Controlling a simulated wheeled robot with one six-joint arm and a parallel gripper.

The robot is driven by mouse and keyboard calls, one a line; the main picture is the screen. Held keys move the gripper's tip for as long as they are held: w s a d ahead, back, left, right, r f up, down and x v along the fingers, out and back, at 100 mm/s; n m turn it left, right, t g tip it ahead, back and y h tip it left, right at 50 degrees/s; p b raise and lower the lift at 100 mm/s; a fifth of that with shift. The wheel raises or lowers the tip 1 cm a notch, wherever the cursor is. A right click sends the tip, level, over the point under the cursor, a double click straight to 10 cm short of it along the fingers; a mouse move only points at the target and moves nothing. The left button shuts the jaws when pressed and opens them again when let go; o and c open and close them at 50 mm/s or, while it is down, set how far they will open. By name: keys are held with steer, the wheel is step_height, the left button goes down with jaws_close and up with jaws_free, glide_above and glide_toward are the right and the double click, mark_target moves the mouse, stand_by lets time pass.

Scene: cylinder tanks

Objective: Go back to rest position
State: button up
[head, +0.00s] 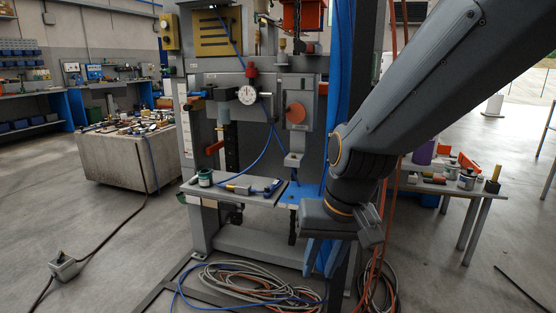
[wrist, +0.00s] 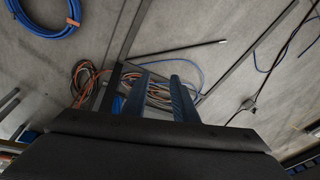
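My gripper (head: 321,262) hangs below my arm at the right of centre in the head view, its blue fingers pointing down in front of the machine's lower frame. In the wrist view my gripper (wrist: 160,86) has its two blue fingers apart, with only floor and cables visible between them. It looks open and empty. The machine (head: 247,120), with a dial gauge and a small shelf (head: 230,188), stands behind my arm, which covers part of its right side.
Coiled hoses (head: 245,283) lie on the floor at the machine's base. A small table (head: 450,187) with cans stands at the right. A cluttered block-shaped bench (head: 115,160) stands at the left. A grey box with a cable (head: 65,266) lies on the open floor at front left.

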steer(key=s+d+n+g+h+p, duration=0.15)
steer(key=s+d, duration=0.25)
steer(key=s, duration=0.5)
steer(key=d+r+m+p, duration=0.2)
steer(key=d+r+p, duration=0.4)
steer(key=p, duration=0.6)
steer(key=shift+d+r, duration=0.25)
steer(key=shift+d, duration=0.35)
